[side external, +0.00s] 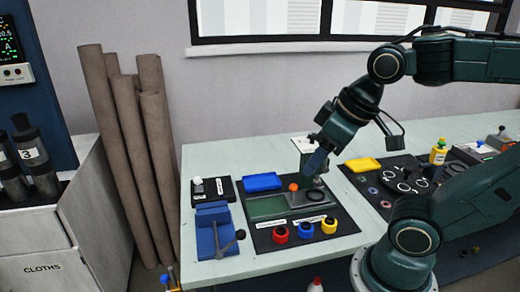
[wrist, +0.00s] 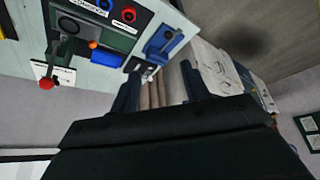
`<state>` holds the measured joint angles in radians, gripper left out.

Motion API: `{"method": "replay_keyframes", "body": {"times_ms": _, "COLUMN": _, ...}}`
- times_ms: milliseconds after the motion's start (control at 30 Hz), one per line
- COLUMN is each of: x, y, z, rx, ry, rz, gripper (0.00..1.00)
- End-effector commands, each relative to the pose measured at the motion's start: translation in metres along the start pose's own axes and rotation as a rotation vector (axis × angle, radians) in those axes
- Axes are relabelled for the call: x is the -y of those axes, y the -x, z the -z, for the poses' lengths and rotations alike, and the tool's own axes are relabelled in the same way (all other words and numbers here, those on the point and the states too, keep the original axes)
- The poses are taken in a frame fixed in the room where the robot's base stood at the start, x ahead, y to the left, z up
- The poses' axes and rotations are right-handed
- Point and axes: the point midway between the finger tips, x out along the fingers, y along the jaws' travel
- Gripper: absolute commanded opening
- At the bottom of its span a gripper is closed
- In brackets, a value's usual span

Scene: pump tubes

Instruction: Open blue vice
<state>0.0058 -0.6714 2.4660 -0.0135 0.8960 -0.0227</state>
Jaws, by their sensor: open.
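The blue vice (side external: 213,230) stands at the front left of the pale workbench, with a grey handle (side external: 233,243) on its right front side. Whether its jaws are apart is too small to tell. It also shows in the wrist view (wrist: 163,42), at the upper middle, beyond my fingers. My gripper (side external: 312,165) hangs above the back of the black mat, to the right of the vice and higher than it. In the wrist view my gripper's two fingers (wrist: 160,92) are spread wide with nothing held between them.
Right of the vice, a black mat (side external: 262,242) holds a green machine (side external: 268,207) with an orange knob, plus red (side external: 281,234), blue (side external: 306,229) and yellow (side external: 329,224) rings. Brown rolls (side external: 155,165) lean left of the bench.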

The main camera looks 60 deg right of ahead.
Motion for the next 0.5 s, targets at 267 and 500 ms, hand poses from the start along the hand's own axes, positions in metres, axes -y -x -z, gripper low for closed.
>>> {"method": "replay_keyframes", "body": {"times_ms": 267, "x": 0.002, "y": -0.025, "z": 0.032, "rx": 0.102, "ry": 0.068, "rz": 0.024, "gripper": 0.46}}
{"method": "replay_keyframes", "body": {"times_ms": 500, "x": 0.003, "y": -0.056, "z": 0.058, "rx": 0.193, "ry": 0.129, "rz": 0.057, "gripper": 0.46}}
